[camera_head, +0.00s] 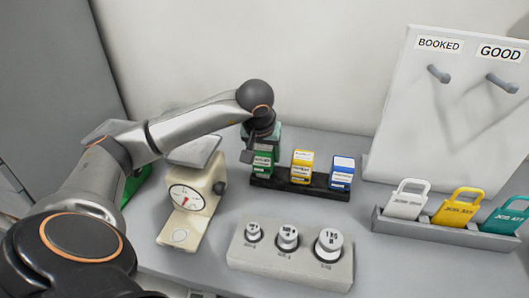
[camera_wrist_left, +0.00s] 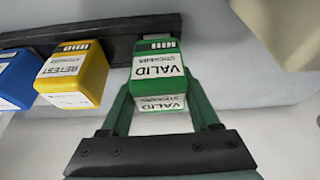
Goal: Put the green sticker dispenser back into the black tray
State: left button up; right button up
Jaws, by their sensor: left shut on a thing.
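The green sticker dispenser (camera_head: 263,161), labelled VALID, is upright at the left end of the black tray (camera_head: 318,189). My left gripper (camera_head: 258,147) comes down from above and is shut on it. In the left wrist view, the green dispenser (camera_wrist_left: 157,68) sits between the two green fingers (camera_wrist_left: 158,90), over the end of the black tray (camera_wrist_left: 118,46). I cannot tell whether its base is seated in the tray or just above it. My right gripper is not in view.
A yellow dispenser (camera_head: 302,166) and a blue dispenser (camera_head: 342,172) stand in the tray. A dial scale (camera_head: 192,198) is to the left, a weight block (camera_head: 290,268) in front. A grey rack (camera_head: 447,235) with coloured tags and a peg board (camera_head: 440,120) are to the right.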

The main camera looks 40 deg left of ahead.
pick_arm(q)
jog(key=shift+f, duration=0.35)
jog(key=o, duration=1.4)
jog(key=v, duration=1.2)
jog(key=shift+r, duration=0.25)
jog(key=shift+s+d, duration=0.15)
